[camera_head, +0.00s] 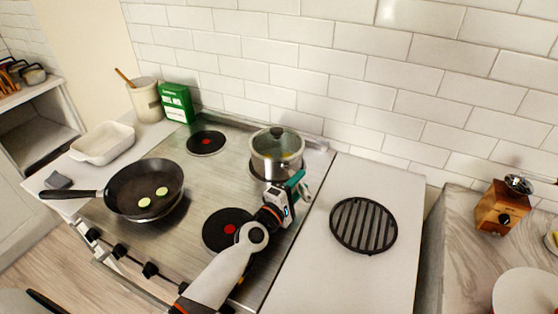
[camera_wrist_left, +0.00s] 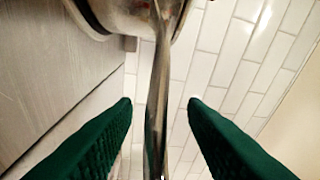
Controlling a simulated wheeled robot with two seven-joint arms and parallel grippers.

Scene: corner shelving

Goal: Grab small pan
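The small pan (camera_head: 265,160) is a steel pot with a glass lid, standing on the back right burner of the stove. Its underside also shows at the top of the left wrist view (camera_wrist_left: 150,14). Its long metal handle (camera_wrist_left: 160,80) runs down between the two green fingers of my left gripper (camera_wrist_left: 158,102). The fingers are apart, with a visible gap on each side of the handle. In the head view, my left gripper (camera_head: 297,182) is at the pan's front right side and hides most of the handle. My right gripper is not in view.
A black frying pan (camera_head: 125,193) with green-edged slices is on the stove's left side. A white dish (camera_head: 103,142), utensil crock (camera_head: 145,100) and green box (camera_head: 176,102) stand left and behind. A black grill trivet (camera_head: 364,225) lies on the right counter. A tiled wall (camera_head: 330,65) is close behind.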

